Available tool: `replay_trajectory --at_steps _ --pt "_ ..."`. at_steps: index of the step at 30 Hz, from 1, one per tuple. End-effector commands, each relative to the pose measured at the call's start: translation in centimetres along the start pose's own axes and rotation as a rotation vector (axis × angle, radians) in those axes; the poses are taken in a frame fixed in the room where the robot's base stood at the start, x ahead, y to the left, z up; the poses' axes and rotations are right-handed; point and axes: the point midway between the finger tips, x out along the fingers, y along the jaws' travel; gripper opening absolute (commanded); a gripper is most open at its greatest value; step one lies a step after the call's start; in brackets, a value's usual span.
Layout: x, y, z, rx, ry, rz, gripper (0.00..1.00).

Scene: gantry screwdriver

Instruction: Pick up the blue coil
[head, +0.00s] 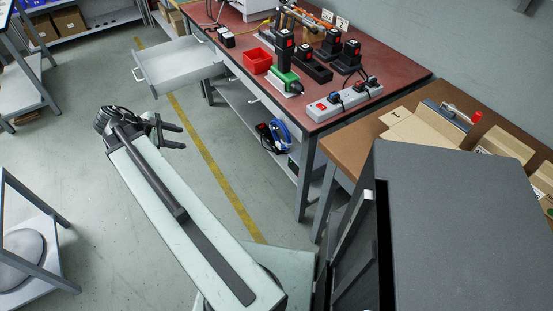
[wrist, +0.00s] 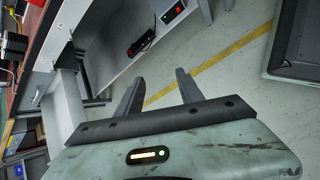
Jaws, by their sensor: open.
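The blue coil (head: 281,136) is on the lower shelf (head: 236,98) of the red-topped workbench, in the head view. It sits beside dark items and a bench leg partly screens that end of the shelf. My gripper (head: 182,137) is left of the coil, over the floor and outside the bench, with a wide gap between them. Its jaws are apart and empty. In the wrist view my gripper (wrist: 159,77) also shows two spread fingers with nothing between them. I cannot make out the coil in the wrist view.
An open grey drawer (head: 181,66) juts out from the bench, above and beyond my gripper. A black device with red (wrist: 142,42) lies on a shelf in the wrist view. The red bench top (head: 330,107) carries chargers and a power strip (head: 345,99). Floor around my gripper is clear.

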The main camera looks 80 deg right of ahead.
Motion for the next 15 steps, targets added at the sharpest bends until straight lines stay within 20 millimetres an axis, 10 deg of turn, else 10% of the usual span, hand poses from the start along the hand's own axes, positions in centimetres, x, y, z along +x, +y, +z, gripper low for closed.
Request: replay_trajectory --at_steps 1,6,15 --pt "7.2 -0.1 2.0 -0.041 -0.095 -0.005 0.44" --pt "18.0 0.7 13.1 -0.233 -0.375 -0.076 0.44" --pt "22.3 0.1 21.1 -0.375 -0.541 -0.180 0.44"
